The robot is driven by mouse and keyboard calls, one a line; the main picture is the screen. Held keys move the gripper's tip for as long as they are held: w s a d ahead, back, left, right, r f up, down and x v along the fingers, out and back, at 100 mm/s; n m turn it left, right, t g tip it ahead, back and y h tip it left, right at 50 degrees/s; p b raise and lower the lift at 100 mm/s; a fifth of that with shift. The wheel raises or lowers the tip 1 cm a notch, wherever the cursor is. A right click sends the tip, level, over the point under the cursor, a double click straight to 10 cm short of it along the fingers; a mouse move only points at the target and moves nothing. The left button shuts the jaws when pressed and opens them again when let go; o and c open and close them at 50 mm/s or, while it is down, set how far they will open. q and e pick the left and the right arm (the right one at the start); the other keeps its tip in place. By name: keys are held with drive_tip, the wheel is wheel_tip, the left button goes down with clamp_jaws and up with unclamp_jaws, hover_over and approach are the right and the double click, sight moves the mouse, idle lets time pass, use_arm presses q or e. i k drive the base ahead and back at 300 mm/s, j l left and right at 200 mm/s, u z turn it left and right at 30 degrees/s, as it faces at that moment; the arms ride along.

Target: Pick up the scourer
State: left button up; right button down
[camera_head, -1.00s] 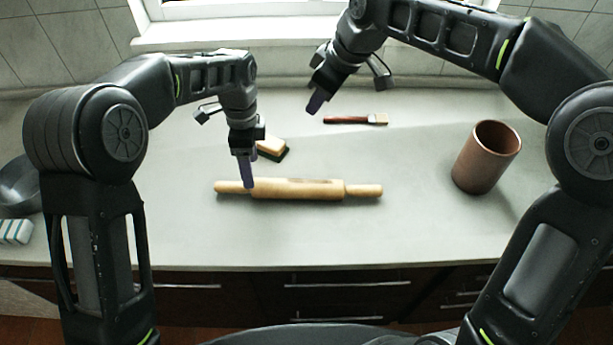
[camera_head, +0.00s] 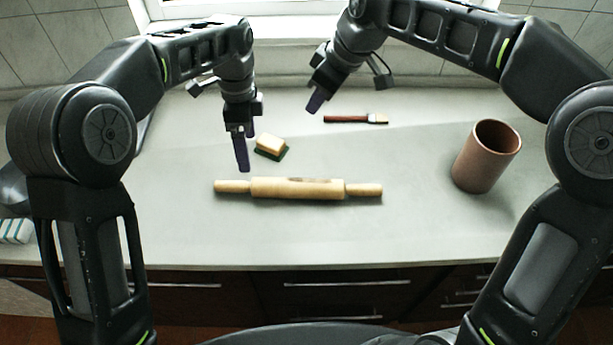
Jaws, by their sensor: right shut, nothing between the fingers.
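The scourer (camera_head: 270,145), a tan block with a dark green underside, lies on the grey counter left of the middle, behind the rolling pin. My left gripper (camera_head: 246,153) points down just left of the scourer, apart from it in the picture. Its two purple fingers show separated, one nearer and one farther back, with nothing seen between them. My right gripper (camera_head: 315,103) is shut and empty, above the back of the counter, up and to the right of the scourer.
A wooden rolling pin (camera_head: 298,188) lies in front of the scourer. A brush with a red handle (camera_head: 347,119) lies behind and to the right. A brown pot (camera_head: 487,156) stands at the right. A striped blue-white item (camera_head: 15,231) is at the left edge. The counter's front is clear.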

sight(272, 148)
drive_tip(key=k, duration=1)
